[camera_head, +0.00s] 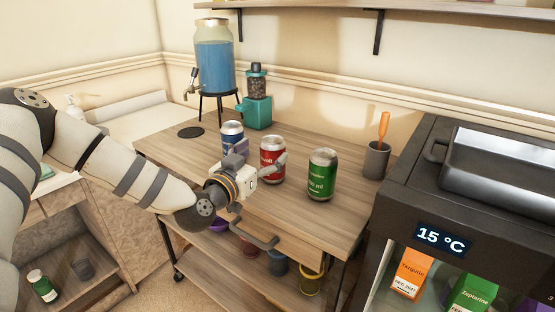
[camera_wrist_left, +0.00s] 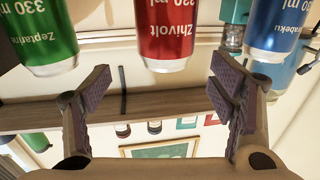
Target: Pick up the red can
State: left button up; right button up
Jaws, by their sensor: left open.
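The red can (camera_head: 272,157) stands upright on the wooden table, between a blue can (camera_head: 231,133) and a green can (camera_head: 322,176). My left gripper (camera_head: 262,156) is open and empty, in front of the red can, with its fingers pointing toward it. In the left wrist view, which is upside down, the red can (camera_wrist_left: 167,30) lies ahead, between the two open fingers (camera_wrist_left: 160,70). The green can (camera_wrist_left: 40,35) and blue can (camera_wrist_left: 272,28) are outside the fingers there. Whether a finger touches the red can is unclear. My right gripper is not in view.
A blue drink dispenser (camera_head: 215,66) and a teal grinder (camera_head: 257,108) stand at the back of the table. A grey cup with an orange utensil (camera_head: 376,158) is at its right end. A dark cooling case (camera_head: 450,185) stands to the right. The table's left part is mostly clear.

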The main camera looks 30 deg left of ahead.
aim_at(273, 145)
pick_arm(q)
jog(key=w, duration=0.2)
jog(key=w+f+b, duration=0.1)
jog(key=w, duration=0.1)
jog(key=w+a, duration=0.1)
jog(key=w, duration=0.1)
jog(key=shift+w+f, duration=0.2)
jog(key=shift+w+r, duration=0.15)
jog(key=shift+r, duration=0.15)
jog(key=shift+c, duration=0.7)
jog(key=c, duration=1.4)
jog(key=shift+c, duration=0.2)
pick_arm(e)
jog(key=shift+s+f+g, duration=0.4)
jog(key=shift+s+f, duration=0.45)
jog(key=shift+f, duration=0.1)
pick_arm(q)
jog(key=shift+r, duration=0.1)
